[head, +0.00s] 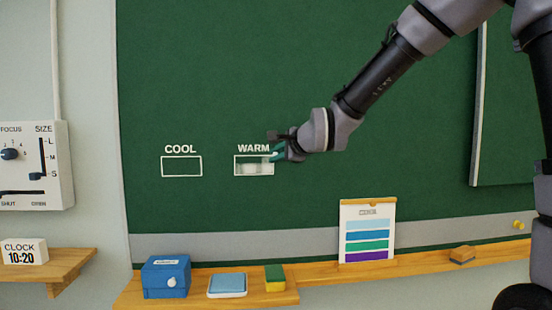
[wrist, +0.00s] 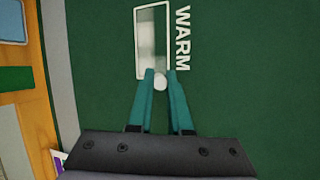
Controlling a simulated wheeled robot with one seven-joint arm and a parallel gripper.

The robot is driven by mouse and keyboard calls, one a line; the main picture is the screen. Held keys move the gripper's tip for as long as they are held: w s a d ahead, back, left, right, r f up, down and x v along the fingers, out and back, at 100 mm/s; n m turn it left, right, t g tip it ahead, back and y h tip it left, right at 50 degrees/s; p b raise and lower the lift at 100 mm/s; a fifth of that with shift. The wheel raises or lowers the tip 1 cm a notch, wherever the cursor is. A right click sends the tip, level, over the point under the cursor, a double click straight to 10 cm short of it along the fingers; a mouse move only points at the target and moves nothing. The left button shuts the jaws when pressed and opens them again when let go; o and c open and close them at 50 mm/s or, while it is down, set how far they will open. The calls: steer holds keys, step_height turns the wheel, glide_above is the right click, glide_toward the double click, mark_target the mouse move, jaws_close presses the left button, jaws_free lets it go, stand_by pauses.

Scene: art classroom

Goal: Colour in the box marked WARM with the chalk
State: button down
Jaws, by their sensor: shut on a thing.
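The box marked WARM (head: 239,166) is a white outline on the green chalkboard (head: 330,110), under its white lettering. My gripper (head: 275,153) is at the box's right end. In the wrist view my gripper (wrist: 160,78) has its teal fingers shut on a white chalk (wrist: 160,84), seen end-on at the box's lower edge. I cannot tell whether the chalk touches the board.
An empty box marked COOL (head: 181,167) is to the left. Below, the wooden ledge holds a blue box (head: 166,277), a light-blue pad (head: 227,284), a green-and-yellow sponge (head: 275,278), a colour chart (head: 367,231) and an eraser (head: 462,255). The board around WARM is clear.

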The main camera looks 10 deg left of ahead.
steer(key=shift+a+r, duration=0.1)
steer(key=shift+s+a, duration=0.2)
steer(key=shift+a, duration=0.45)
steer(key=shift+a, duration=0.1)
steer(key=shift+s+a, duration=0.25)
steer(key=shift+a, duration=0.5)
steer(key=shift+a, duration=0.1)
steer(key=shift+a, duration=0.75)
steer(key=shift+s+a, duration=0.1)
